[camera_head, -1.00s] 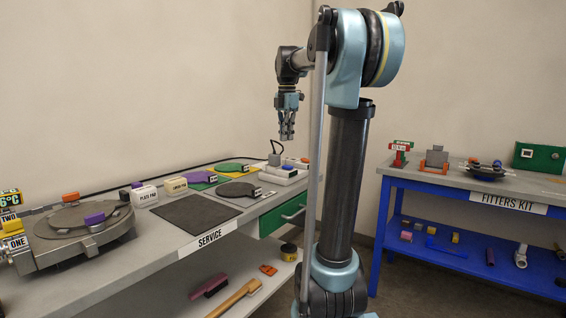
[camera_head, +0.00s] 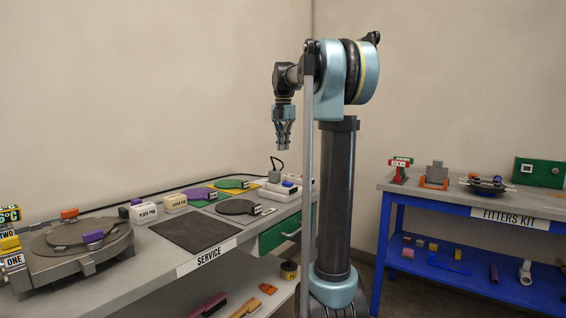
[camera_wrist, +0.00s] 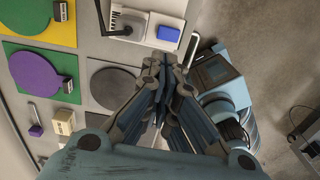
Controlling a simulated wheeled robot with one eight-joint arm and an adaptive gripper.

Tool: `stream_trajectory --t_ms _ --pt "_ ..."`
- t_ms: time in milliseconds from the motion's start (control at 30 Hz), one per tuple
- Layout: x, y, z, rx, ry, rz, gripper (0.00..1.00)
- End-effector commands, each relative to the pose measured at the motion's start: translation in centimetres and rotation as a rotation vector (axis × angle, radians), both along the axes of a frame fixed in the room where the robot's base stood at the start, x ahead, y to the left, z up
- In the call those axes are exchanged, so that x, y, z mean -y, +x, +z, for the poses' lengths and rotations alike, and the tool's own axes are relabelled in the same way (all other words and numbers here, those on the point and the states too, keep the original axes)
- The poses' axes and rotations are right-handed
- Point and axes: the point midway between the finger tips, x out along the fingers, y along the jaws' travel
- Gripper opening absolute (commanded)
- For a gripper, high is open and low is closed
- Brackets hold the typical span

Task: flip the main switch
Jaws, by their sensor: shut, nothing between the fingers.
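A white unit (camera_head: 278,192) with a blue rocker-like block (camera_head: 287,184) on it sits at the far right end of the service bench. A grey plug-like piece with a black cable loop (camera_head: 274,175) stands beside it. Nothing is labelled as the main switch, so I cannot tell for sure which part it is. In the wrist view the white unit (camera_wrist: 130,26) and blue block (camera_wrist: 168,33) lie at the top, beyond my fingertips. My gripper (camera_head: 283,147) points down in the air above the bench's far end. Its fingers (camera_wrist: 158,100) are together and empty, touching nothing visible.
The service bench (camera_head: 160,262) carries a dark mat (camera_head: 193,230), coloured pads with discs (camera_head: 238,207), and a round-plated machine (camera_head: 75,245) at left. A blue fitters kit table (camera_head: 455,207) stands at right. Floor shows between them. Air around my gripper is clear.

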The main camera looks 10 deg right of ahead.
Motion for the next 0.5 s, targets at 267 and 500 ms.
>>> stream_trajectory --t_ms 267,500 --pt "0.0 0.0 -4.4 0.000 0.000 0.000 0.00" --pt "0.0 0.0 -8.6 0.000 0.000 -0.001 0.00"
